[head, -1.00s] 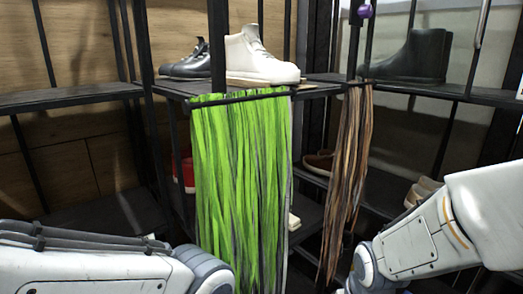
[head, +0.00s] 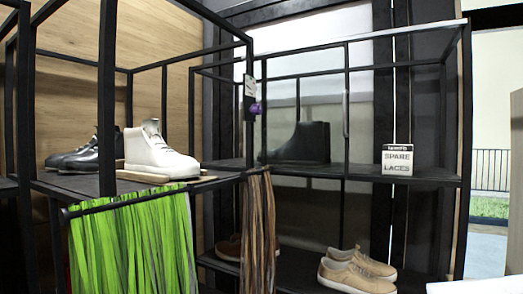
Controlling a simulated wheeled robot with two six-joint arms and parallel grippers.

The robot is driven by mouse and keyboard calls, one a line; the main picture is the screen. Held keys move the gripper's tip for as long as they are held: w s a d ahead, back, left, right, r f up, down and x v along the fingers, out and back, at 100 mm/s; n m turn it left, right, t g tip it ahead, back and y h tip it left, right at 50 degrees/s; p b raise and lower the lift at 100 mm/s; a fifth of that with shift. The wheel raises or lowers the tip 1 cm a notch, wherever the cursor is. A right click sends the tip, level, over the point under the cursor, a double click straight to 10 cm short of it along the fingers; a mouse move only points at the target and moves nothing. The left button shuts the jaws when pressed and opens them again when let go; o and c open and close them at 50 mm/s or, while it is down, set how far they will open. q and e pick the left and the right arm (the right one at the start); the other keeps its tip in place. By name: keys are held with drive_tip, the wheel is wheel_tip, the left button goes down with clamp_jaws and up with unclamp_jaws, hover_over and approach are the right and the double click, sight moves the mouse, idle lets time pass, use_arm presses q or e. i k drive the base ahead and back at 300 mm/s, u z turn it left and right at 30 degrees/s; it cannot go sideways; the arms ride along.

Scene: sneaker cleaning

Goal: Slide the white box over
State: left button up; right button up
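No white box can be made out for sure in the head view. A pale, flat-topped surface (head: 478,286) is cut off by the bottom edge at the lower right, and I cannot tell whether it is a box. Neither of my grippers is in view, and no part of my arms shows.
A black-framed rack holds a white high-top shoe (head: 155,152), dark shoes (head: 88,155) and a dark boot (head: 303,143). Green laces (head: 130,245) and brown laces (head: 258,230) hang in front. Tan shoes (head: 357,270) sit low. A "SPARE LACES" sign (head: 397,160) stands right.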

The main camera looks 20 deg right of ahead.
sight(397, 159)
drive_tip(key=z, duration=1.3)
drive_tip(key=k, duration=0.35)
drive_tip(key=z, duration=0.45)
drive_tip(key=i, duration=0.9)
drive_tip(key=u, duration=0.1)
